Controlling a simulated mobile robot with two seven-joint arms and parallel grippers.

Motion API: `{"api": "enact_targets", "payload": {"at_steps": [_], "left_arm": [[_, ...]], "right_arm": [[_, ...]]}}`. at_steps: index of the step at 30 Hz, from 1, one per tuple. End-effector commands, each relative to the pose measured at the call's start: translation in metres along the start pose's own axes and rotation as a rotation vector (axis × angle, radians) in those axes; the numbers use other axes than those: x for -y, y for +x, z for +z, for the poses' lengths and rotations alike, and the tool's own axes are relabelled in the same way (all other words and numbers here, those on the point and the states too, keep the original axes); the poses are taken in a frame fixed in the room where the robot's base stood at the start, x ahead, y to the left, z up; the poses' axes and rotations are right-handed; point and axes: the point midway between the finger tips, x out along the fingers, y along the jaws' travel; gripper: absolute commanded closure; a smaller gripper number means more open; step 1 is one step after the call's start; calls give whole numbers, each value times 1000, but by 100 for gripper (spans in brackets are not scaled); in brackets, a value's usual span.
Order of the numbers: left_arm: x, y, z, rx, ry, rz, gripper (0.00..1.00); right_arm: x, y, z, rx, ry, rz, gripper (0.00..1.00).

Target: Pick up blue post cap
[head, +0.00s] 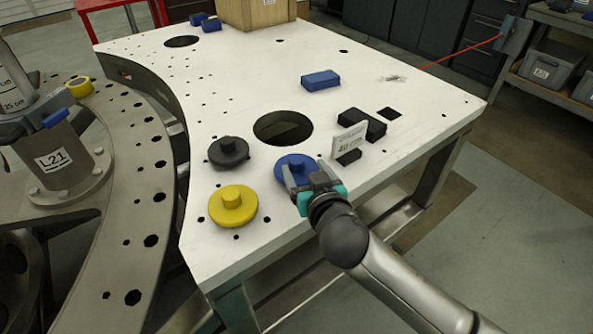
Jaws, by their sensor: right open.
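The blue post cap (291,163) is a round disc with a short raised knob, lying on the white plate table (225,105) near its front edge. My right gripper (298,177) comes in from the lower right. It is open, with its fingers at the near side of the blue cap, over its rim. I cannot tell whether the fingers touch the cap, and they hide part of it. A yellow cap (233,206) lies to the lower left and a black cap (228,153) to the left. My left gripper is not in view.
A large round hole (283,128) lies just behind the blue cap. A small white sign (349,140) and a black block (362,124) stand to its right. A blue block (320,80) lies farther back. A metal ring with a post (62,160) is at the left.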

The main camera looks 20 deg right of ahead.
Motion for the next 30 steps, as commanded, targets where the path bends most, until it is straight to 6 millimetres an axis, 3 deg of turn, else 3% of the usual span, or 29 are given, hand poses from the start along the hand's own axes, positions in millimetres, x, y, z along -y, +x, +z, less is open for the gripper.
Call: {"api": "enact_targets", "payload": {"at_steps": [12, 23, 30], "left_arm": [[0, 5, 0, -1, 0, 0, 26], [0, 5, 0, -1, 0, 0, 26], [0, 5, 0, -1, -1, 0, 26]], "right_arm": [[7, 44, 2, -1, -2, 0, 21], [7, 51, 2, 0, 0, 0, 21], [7, 51, 2, 0, 0, 0, 47]]}}
